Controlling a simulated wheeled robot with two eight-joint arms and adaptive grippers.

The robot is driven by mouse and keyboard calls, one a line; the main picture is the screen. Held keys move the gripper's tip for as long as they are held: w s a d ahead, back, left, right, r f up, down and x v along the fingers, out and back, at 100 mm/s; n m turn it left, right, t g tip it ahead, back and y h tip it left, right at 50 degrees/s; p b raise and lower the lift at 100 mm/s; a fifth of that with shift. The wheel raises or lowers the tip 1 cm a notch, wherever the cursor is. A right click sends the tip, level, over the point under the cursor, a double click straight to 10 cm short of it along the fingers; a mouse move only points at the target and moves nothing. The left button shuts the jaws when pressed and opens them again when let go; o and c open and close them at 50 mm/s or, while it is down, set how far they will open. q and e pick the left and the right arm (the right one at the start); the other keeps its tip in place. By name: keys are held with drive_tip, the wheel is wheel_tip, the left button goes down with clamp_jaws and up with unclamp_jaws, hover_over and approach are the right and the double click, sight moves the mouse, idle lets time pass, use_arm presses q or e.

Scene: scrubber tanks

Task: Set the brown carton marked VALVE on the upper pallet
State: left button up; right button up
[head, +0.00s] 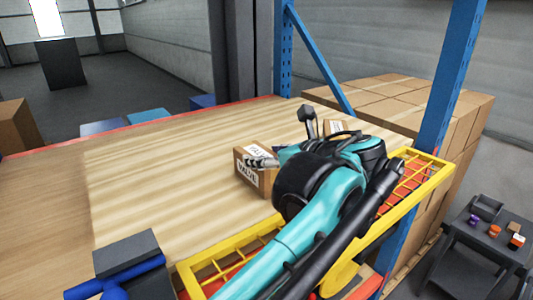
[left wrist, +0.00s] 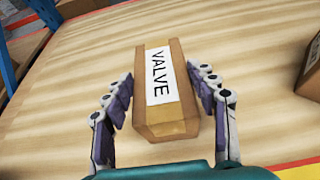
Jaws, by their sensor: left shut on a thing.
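The brown carton marked VALVE (head: 244,177) is at the right part of a pale wooden deck (head: 150,190). In the left wrist view, the carton (left wrist: 168,120) stands between the two fingers, with its white VALVE label facing the camera. My left gripper (head: 262,163) is shut on this carton. The carton is at or close to the deck surface; whether it touches cannot be told. The arm covers part of its right side in the head view. My right gripper is not in view.
Blue rack posts (head: 455,75) and a yellow mesh guard (head: 225,262) border the deck. Stacked cartons (head: 400,95) stand beyond the right post. A dark block (head: 128,253) is at the lower left. The deck's left part is clear.

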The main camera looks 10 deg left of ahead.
use_arm(q)
drive_tip(key=shift+f, duration=0.1)
drive_tip(key=o, duration=1.4)
drive_tip(key=shift+s+d, duration=0.1)
drive_tip(key=shift+d, duration=0.1)
drive_tip(key=b+v, duration=0.3)
drive_tip(key=v, duration=0.8)
drive_tip(key=shift+s+d+r, duration=0.2)
drive_tip(key=shift+s+r, duration=0.05)
drive_tip(key=shift+r, duration=0.1)
